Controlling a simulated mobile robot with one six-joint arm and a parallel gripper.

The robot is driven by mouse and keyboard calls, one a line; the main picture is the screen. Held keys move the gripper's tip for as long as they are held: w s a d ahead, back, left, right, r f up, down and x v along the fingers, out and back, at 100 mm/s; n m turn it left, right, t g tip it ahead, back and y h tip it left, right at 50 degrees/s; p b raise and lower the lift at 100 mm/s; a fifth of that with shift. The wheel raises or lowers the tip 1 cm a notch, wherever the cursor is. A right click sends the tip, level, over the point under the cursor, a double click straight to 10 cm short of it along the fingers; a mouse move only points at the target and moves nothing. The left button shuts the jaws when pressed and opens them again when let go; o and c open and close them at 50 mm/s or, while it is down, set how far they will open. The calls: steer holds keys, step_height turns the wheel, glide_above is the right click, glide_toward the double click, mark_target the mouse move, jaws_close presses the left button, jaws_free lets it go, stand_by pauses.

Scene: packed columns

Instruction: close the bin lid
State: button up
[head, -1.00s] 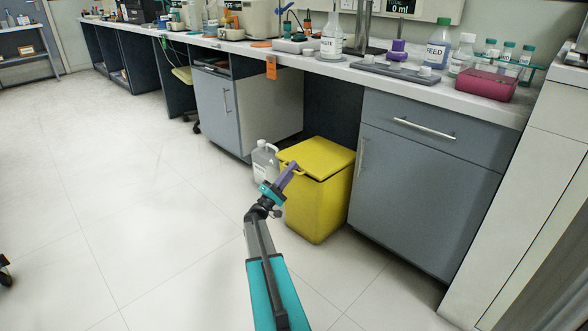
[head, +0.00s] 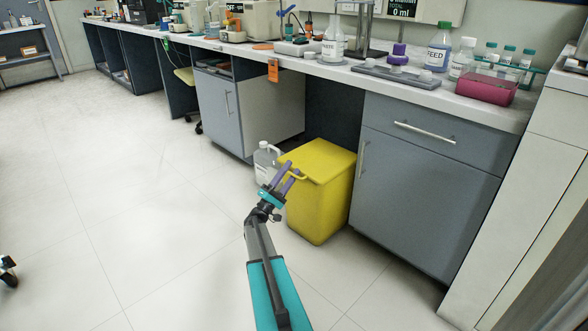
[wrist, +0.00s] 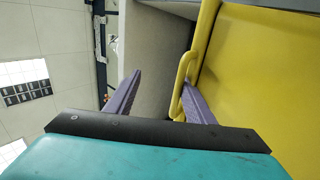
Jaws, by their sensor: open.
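The yellow bin (head: 316,212) stands on the floor under the bench, partly hidden by my arm. Its lid (head: 325,160) lies down over the top, with no clear gap at the rim in the head view. A yellow loop handle (head: 301,177) sticks out at the lid's front left corner; it also shows in the wrist view (wrist: 186,72). My gripper (head: 287,175) is open and empty at this corner. In the wrist view, the right finger overlaps the handle loop, and the left finger stands clear of it. I cannot tell whether the finger touches the handle.
A white jug (head: 266,160) stands on the floor just left of the bin. Grey cabinets (head: 425,185) flank the bin, and the bench top (head: 440,95) above carries bottles and racks. The floor (head: 140,210) to the left is clear.

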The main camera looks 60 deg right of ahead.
steer(key=o, duration=1.1)
steer(key=s+v, duration=0.1)
steer(key=v, duration=0.6)
steer(key=shift+w+f+y+p, duration=0.15)
steer(key=shift+f+y+p, duration=0.3)
steer(key=shift+f, duration=0.1)
steer(key=shift+o, duration=1)
steer(key=p+v, duration=0.1)
steer(key=v, duration=0.3)
steer(key=shift+w+a+f, duration=0.1)
steer(key=shift+a, duration=0.3)
steer(key=shift+a+f, duration=0.25)
steer(key=shift+a, duration=0.1)
steer(key=shift+w+a+f, duration=0.2)
steer(key=shift+w+f, duration=0.2)
steer(key=shift+w, duration=0.05)
steer(key=c, duration=1.7)
steer(key=shift+o, duration=0.2)
steer(key=shift+s+d+r+p, duration=0.2)
steer(key=shift+d+r+p, duration=0.15)
steer(key=shift+d+p, duration=0.05)
steer(key=shift+w, duration=0.1)
